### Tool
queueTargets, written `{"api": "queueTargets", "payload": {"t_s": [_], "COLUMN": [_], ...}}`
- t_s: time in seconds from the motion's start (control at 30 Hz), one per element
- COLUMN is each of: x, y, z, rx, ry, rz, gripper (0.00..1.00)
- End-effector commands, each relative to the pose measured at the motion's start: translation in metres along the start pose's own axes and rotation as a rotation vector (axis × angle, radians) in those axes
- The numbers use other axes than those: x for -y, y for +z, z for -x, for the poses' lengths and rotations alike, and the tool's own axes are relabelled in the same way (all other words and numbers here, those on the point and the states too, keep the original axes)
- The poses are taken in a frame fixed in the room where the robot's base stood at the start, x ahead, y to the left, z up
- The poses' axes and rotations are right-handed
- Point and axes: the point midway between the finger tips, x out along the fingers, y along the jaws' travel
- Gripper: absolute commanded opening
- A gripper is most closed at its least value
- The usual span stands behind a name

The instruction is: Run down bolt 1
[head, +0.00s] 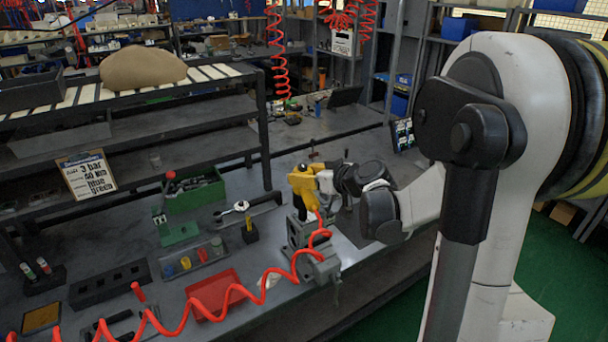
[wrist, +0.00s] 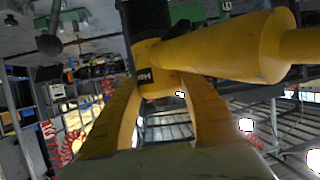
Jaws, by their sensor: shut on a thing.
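My gripper (head: 316,180) is shut on a yellow power tool (head: 302,184), to which a red coiled hose (head: 228,290) runs. In the wrist view, my two fingers (wrist: 160,88) close around the tool's yellow body (wrist: 235,48), with its black part (wrist: 148,18) at the top. The tool is over a grey valve block (head: 303,232) held in a grey vise (head: 318,268) at the bench's front edge. The tool's lower end is close to the block; I cannot tell whether it touches. Bolt 1 cannot be made out.
A card (head: 86,176) reads 3 bar, 40 Nm, blue, green. A shelf rack (head: 130,125) stands behind.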

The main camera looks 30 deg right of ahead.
Motion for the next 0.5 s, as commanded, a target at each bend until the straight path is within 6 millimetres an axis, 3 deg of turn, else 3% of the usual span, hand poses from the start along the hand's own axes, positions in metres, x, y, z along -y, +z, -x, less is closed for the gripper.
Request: {"api": "queueTargets", "payload": {"t_s": [0.5], "x": [-0.0003], "y": [0.0058], "z": [-0.0027], "rx": [-0.002], "ry": [0.001], "rz": [-0.001], "gripper": [0.08]}}
